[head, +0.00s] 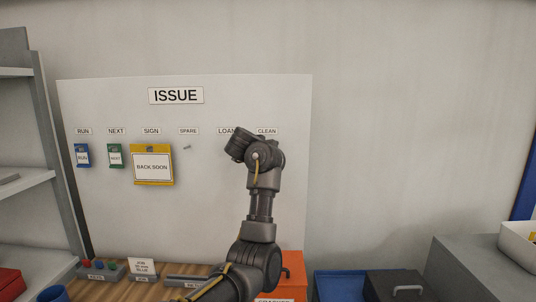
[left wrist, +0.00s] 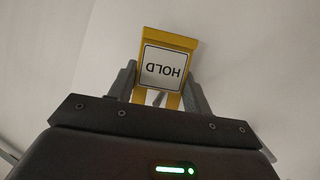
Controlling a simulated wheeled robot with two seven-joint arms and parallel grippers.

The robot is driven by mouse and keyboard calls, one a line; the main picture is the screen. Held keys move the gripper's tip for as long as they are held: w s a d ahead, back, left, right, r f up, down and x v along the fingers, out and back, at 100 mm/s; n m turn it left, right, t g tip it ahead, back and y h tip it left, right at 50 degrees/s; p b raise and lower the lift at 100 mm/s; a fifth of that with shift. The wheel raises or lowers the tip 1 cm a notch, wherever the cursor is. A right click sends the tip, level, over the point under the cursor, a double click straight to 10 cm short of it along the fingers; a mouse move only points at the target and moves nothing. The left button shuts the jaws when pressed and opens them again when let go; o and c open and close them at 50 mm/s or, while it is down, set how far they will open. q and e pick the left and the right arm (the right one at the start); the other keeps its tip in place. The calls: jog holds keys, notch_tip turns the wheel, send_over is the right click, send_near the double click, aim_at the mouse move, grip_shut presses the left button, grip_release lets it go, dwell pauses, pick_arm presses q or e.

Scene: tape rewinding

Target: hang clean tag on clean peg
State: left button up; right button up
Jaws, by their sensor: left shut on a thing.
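My left gripper (left wrist: 160,82) is shut on a yellow tag (left wrist: 169,38) with a white label that reads HOLD, upside down in the left wrist view. A pale surface lies behind the tag. A small grey piece shows between the tag's lower yellow strips; I cannot tell what it is. In the head view my left arm reaches up in front of the board's right part and hides the gripper's fingers and the tag. The CLEAN label (head: 267,131) is just above the wrist; any peg under it is hidden. My right gripper is not in view.
The white ISSUE board (head: 120,225) carries a blue RUN tag (head: 82,156), a green NEXT tag (head: 115,156) and a yellow BACK SOON sign (head: 152,166). Below are a wooden counter, an orange box (head: 291,270) and a blue bin (head: 339,285).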

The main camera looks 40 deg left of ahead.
pick_arm(q)
jog(key=shift+a+r, duration=0.2)
jog(key=shift+r, duration=0.15)
